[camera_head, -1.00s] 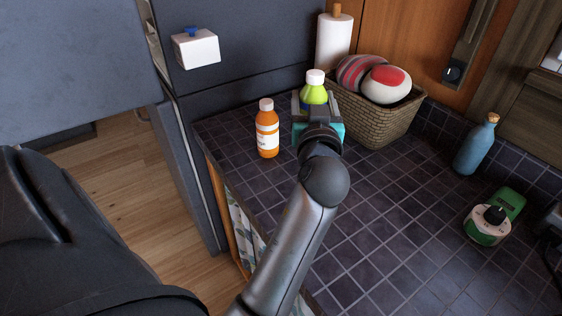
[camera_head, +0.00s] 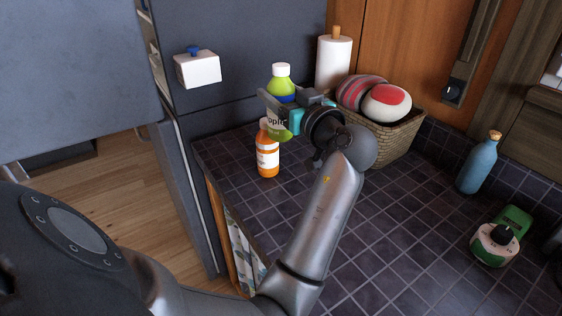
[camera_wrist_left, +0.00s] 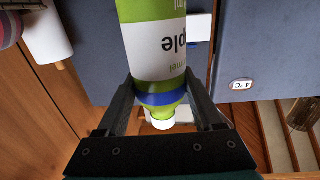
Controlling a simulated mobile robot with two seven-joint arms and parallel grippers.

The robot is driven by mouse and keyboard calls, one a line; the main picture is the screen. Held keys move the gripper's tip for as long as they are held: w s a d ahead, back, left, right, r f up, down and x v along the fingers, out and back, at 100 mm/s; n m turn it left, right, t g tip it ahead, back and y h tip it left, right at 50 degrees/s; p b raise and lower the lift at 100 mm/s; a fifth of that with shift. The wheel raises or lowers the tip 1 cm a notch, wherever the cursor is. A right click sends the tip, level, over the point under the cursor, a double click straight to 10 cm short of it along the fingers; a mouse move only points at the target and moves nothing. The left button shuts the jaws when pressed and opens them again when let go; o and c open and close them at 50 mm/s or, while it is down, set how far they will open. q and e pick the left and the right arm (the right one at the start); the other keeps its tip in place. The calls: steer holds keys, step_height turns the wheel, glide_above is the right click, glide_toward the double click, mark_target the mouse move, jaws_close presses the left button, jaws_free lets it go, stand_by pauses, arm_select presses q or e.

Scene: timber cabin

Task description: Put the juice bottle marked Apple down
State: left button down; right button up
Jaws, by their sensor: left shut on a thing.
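My left gripper (camera_head: 282,98) is shut on the green juice bottle marked Apple (camera_head: 279,121). The bottle has a white cap and a blue band, and is roughly upright. It appears raised off the counter, just behind and above an orange bottle. The left wrist view also shows the bottle (camera_wrist_left: 158,48), inverted in the picture, with the label letters "ple" readable and my left gripper's fingers (camera_wrist_left: 163,98) on both sides of its neck. The bottle's base is out of that view. My right gripper is not in view.
The orange bottle (camera_head: 267,160) stands on the dark tiled counter (camera_head: 350,220). A wicker basket (camera_head: 400,139) and paper roll (camera_head: 333,64) are behind. The counter's middle is clear.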

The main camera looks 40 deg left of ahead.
mark_target(274, 145)
arm_select(q)
step_height(274, 145, down, 14)
steer(key=shift+f+b, duration=0.1)
steer(key=shift+b, duration=1.05)
steer(key=shift+f, duration=0.1)
steer(key=shift+c, duration=2.2)
jaws_free()
steer(key=o, duration=0.4)
